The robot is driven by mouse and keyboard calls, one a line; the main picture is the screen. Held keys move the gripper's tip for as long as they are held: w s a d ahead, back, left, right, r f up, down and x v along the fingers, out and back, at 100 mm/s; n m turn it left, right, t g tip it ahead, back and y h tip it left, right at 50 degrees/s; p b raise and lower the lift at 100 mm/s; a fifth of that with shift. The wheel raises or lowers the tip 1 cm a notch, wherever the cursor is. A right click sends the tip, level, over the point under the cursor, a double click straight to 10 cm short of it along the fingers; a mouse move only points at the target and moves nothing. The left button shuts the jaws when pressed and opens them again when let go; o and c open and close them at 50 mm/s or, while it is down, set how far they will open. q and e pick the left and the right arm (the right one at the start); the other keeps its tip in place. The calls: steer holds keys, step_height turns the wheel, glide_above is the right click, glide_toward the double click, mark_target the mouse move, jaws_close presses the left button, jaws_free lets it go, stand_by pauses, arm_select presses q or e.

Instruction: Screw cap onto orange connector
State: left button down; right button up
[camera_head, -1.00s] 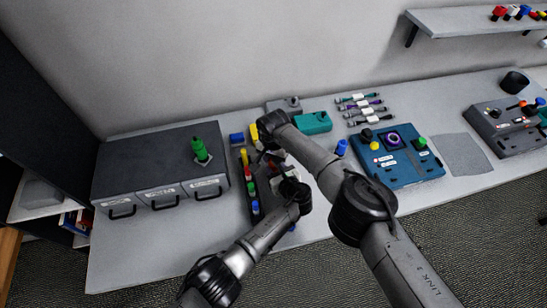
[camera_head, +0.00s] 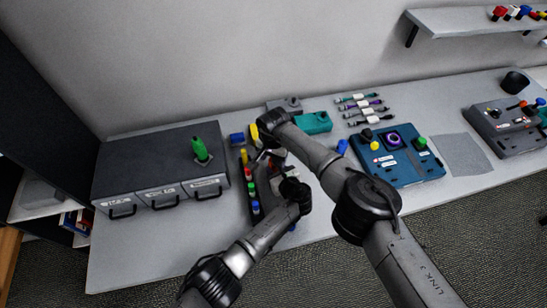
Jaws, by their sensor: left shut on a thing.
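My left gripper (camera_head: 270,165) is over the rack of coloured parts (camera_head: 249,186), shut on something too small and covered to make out. My right arm reaches across from the lower right, and its wrist (camera_head: 273,122) is just behind the left gripper. The right fingers are mostly hidden, so their state does not show. I cannot pick out the orange connector or its cap between the grippers. Yellow, red, green and blue parts stand along the rack, partly covered by my arms.
A grey drawer unit (camera_head: 125,165) with a green connector (camera_head: 199,148) on top stands at left. A teal box (camera_head: 314,122), several cables (camera_head: 362,106) and a blue panel (camera_head: 415,170) lie to the right. A grey mat (camera_head: 462,155) is bare.

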steer(key=shift+r, duration=1.95)
steer(key=shift+c, duration=1)
steer(key=shift+a+r, duration=0.1)
steer(key=shift+r, duration=0.1)
steer(key=shift+c, duration=0.5)
steer(key=shift+a+r+n, duration=0.1)
steer(key=shift+r+n, duration=0.65)
steer(key=shift+n, duration=0.25)
steer(key=shift+d+r+n, duration=0.2)
steer(key=shift+r+n, duration=0.5)
steer(key=shift+r, duration=0.1)
steer(key=shift+f, duration=4.05)
